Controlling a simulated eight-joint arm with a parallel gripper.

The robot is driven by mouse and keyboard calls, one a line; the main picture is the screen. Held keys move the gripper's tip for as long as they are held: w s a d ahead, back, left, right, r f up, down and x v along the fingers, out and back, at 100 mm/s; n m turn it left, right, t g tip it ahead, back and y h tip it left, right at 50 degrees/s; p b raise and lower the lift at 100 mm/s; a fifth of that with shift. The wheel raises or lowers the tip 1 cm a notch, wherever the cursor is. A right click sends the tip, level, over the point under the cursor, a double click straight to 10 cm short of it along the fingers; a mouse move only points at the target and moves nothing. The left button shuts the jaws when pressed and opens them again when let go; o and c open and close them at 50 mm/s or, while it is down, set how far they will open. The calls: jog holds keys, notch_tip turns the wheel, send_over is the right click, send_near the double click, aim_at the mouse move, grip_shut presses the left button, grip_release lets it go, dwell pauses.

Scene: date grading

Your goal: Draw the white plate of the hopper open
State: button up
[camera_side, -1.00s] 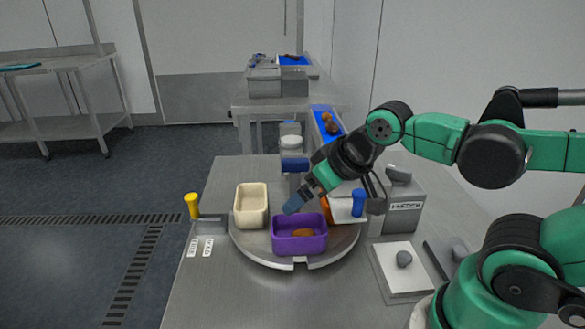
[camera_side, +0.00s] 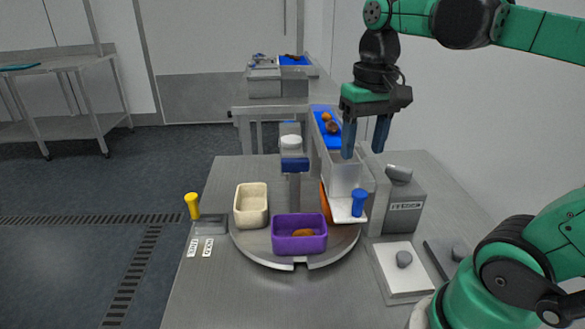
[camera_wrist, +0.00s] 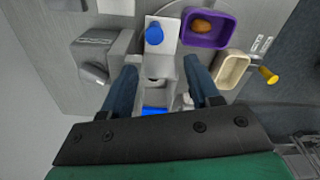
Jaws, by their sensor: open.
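The hopper (camera_side: 345,176) is a grey box at the foot of the blue chute (camera_side: 325,125). Its white plate (camera_side: 341,212) sticks out at the front bottom and carries a blue knob (camera_side: 358,202). In the wrist view the white plate (camera_wrist: 162,33) and blue knob (camera_wrist: 154,34) lie beyond my fingertips. My gripper (camera_side: 365,150) points down above the hopper, open and empty, with its two blue fingers apart. It is higher than the knob and does not touch it. In the wrist view my gripper (camera_wrist: 160,65) has a finger on each side of the hopper.
A purple tray (camera_side: 299,244) holding a brown date and an empty cream tray (camera_side: 237,208) stand on the round turntable (camera_side: 262,255). A yellow-handled tool (camera_side: 193,206) is at left. A grey labelled box (camera_side: 404,217) stands close right of the hopper.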

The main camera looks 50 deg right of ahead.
aim_at(360, 193)
jog(key=shift+g, duration=0.3)
jog(key=shift+s+d+f, duration=0.1)
jog(key=shift+s+f, duration=0.05)
jog(key=shift+f, duration=2.5)
jog(key=shift+s+d+f, duration=0.1)
jog(key=shift+f, duration=2.5)
grip_shut()
